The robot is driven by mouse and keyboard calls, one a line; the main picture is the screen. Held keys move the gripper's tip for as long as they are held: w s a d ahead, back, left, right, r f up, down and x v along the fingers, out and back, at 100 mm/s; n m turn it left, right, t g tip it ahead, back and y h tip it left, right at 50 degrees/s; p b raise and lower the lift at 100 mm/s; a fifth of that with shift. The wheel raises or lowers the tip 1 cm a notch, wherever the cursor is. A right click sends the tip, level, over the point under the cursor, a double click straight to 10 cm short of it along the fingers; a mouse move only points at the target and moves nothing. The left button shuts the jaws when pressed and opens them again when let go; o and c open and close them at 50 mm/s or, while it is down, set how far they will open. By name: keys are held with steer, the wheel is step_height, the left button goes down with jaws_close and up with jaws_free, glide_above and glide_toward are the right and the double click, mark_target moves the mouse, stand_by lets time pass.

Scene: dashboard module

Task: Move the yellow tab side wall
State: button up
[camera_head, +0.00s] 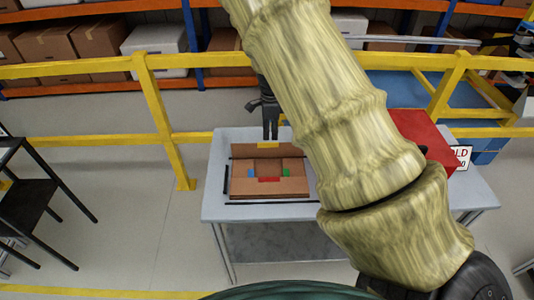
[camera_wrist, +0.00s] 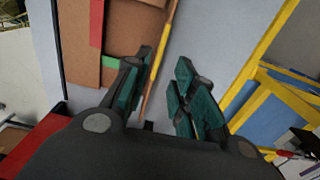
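An open cardboard box (camera_head: 242,185) lies on the grey table in the head view. Its back wall, with the yellow tab (camera_head: 268,145) at its top edge, stands up. A red tab (camera_head: 269,179) is at the front, a blue tab (camera_head: 250,172) at left and a green tab (camera_head: 286,173) at right. My gripper (camera_head: 270,137) points down at the yellow tab. In the wrist view my gripper (camera_wrist: 163,88) is open, with the thin edge of a wall (camera_wrist: 165,45) between its fingers, nearer the left one. I cannot tell whether they touch.
The grey table (camera_head: 222,207) has a red bin (camera_head: 425,135) at its right, partly hidden by my arm. A yellow railing (camera_head: 160,110) runs behind the table, with shelves of boxes beyond. A black rack (camera_head: 40,200) stands at left.

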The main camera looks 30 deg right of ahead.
mark_target(269, 157)
steer(key=shift+s+a+f, duration=0.15)
steer(key=shift+f, duration=0.1)
steer(key=shift+f+p, duration=1.8)
steer(key=shift+f, duration=3.2)
steer(key=shift+c, duration=0.2)
jaws_close()
